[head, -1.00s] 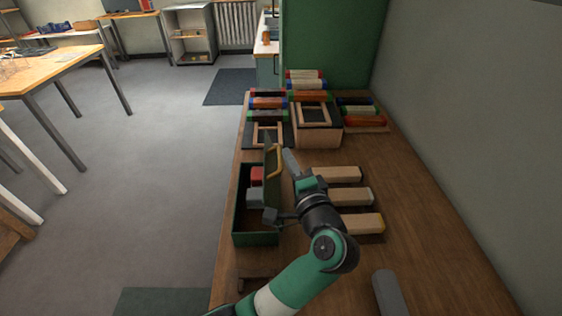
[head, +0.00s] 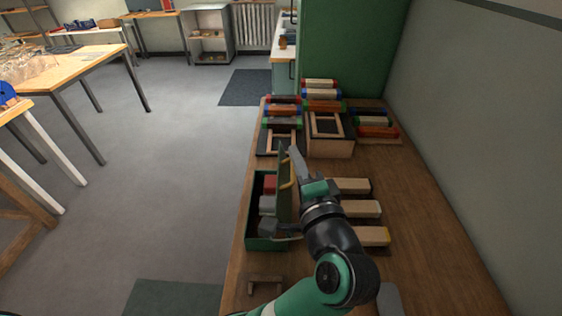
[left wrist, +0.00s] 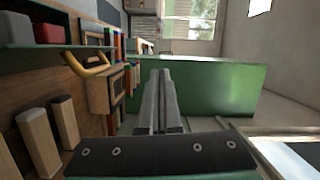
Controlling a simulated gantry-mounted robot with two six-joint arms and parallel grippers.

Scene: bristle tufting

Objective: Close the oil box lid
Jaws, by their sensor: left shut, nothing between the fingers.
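The green oil box (head: 251,222) stands on the left part of the bench. Its lid (head: 284,203) is open and stands nearly upright along the box's right side, with a yellowish handle (head: 288,185) on its right face. Red and grey blocks show inside. My left gripper (head: 296,160) is shut and empty, just right of the lid near its far end; contact cannot be told. In the left wrist view, the shut fingers (left wrist: 160,80) point away from the camera, and the handle (left wrist: 86,65) is to their left. My right gripper is not in view.
Several pale wooden blocks (head: 362,209) lie right of my left arm. Wooden frames (head: 327,125) and coloured rollers (head: 323,106) fill the bench's far end. A small brown bracket (head: 265,279) lies in front of the box. Open bench (head: 425,235) shows at right.

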